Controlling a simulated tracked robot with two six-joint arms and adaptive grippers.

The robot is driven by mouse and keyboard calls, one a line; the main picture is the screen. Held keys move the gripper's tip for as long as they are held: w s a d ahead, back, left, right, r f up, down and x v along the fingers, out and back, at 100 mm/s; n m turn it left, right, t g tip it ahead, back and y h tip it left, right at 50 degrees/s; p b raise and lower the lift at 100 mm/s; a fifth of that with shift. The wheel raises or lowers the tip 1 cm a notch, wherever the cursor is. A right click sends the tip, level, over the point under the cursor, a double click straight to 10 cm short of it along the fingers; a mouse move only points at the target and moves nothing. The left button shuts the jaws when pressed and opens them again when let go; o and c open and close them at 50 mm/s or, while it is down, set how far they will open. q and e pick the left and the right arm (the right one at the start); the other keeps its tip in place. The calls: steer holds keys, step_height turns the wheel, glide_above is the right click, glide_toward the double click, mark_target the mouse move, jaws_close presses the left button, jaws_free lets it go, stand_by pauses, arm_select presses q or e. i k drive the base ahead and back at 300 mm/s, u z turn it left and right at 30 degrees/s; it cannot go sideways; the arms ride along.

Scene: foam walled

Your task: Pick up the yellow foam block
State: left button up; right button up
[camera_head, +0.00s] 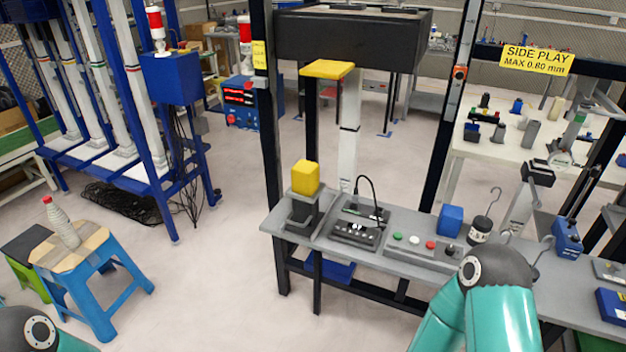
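The yellow foam block (305,177) sits upright on a dark and grey stand (301,212) at the left end of the grey bench. It is unobstructed, and nothing of mine touches it. Neither of my grippers shows. Only a dark joint and a bit of teal link of my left arm show in the bottom left corner. Teal links and a dark joint of my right arm show at the bottom right, in front of the bench and well to the right of the block.
The grey bench (390,252) carries a control box (357,228), coloured buttons and a blue cube (450,220). Dark frame posts rise behind it. A yellow flat piece (327,69) juts out above the block. A blue stool (75,262) stands left. The floor between is clear.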

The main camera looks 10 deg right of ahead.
mark_target(304, 175)
steer(key=z, duration=0.1)
steer(key=i, duration=1)
steer(key=u, duration=0.1)
